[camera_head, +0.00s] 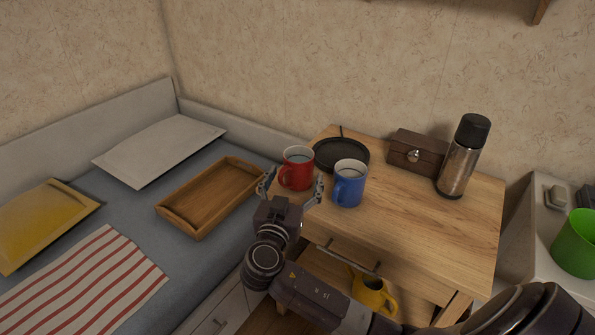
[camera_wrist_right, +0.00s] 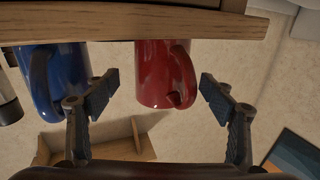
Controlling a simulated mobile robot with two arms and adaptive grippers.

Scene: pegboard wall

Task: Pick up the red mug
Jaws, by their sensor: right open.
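The red mug (camera_head: 297,170) stands upright near the left edge of the wooden table (camera_head: 440,235). My right gripper (camera_head: 294,186) is open and empty in front of it, with one finger toward each side of the mug. In the right wrist view, which looks upside down, the red mug (camera_wrist_right: 160,72) shows between the two spread fingers (camera_wrist_right: 160,92), its handle toward the right finger. I see no contact. The blue mug (camera_head: 349,184) stands close by to the right; it also shows beyond the left finger in the wrist view (camera_wrist_right: 62,80). My left gripper is not in view.
A black pan (camera_head: 341,155) lies behind the mugs. A brown box (camera_head: 416,152) and a steel flask (camera_head: 461,160) stand farther right. A yellow jug (camera_head: 372,296) is below the tabletop. A wooden tray (camera_head: 203,203) lies on the bed at left.

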